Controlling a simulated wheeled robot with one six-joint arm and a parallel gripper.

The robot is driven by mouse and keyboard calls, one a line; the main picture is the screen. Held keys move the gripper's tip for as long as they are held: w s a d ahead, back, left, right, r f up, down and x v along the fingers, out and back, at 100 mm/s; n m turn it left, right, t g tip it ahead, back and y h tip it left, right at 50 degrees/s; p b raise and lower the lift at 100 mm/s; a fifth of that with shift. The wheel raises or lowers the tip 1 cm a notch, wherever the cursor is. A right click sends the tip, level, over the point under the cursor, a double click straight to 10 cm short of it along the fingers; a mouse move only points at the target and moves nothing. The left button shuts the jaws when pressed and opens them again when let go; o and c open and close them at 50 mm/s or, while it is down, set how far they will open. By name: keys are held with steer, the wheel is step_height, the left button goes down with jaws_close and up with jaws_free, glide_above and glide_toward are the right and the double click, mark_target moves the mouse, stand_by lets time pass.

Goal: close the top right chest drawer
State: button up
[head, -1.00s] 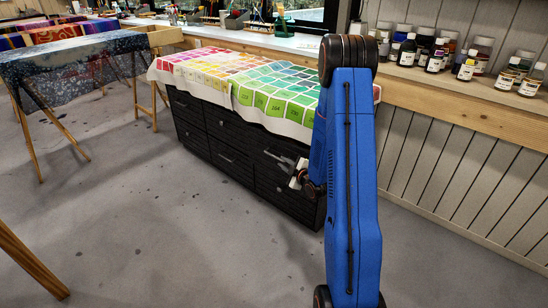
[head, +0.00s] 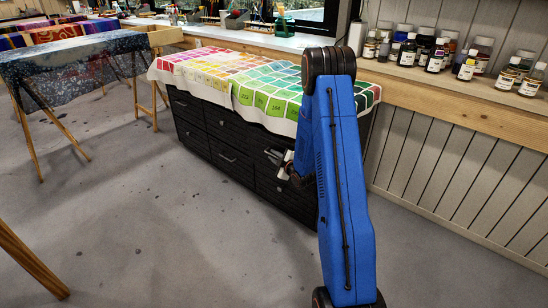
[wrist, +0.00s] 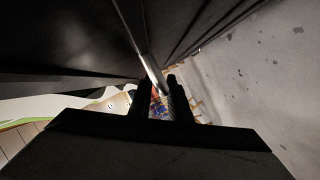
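The black chest (head: 228,139) stands under a colourful swatch cloth. Its top right drawer (head: 266,146) is at the chest's right end, partly hidden by my arm; its handle (head: 274,155) shows as a pale bar. How far the drawer stands out is hard to tell. My gripper (head: 284,166) is at the front of this drawer, close to the handle. In the wrist view a metal handle bar (wrist: 151,70) runs down to the two dark fingertips (wrist: 160,92). A gap shows between the fingers; whether they touch the bar is unclear.
The swatch cloth (head: 225,78) hangs over the chest's top edge. A wooden ledge with several bottles (head: 465,68) runs along the wall at right. A cloth-covered trestle (head: 62,75) stands at left. The grey floor (head: 150,220) before the chest is clear.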

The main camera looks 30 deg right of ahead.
jaws_close()
steer(key=shift+w+d, duration=0.35)
steer(key=shift+d, duration=0.6)
steer(key=shift+w+d, duration=0.3)
steer(key=shift+d, duration=0.6)
jaws_free()
steer(key=shift+d, duration=0.15)
steer(key=v, duration=1.7)
steer(key=shift+s+r, duration=0.15)
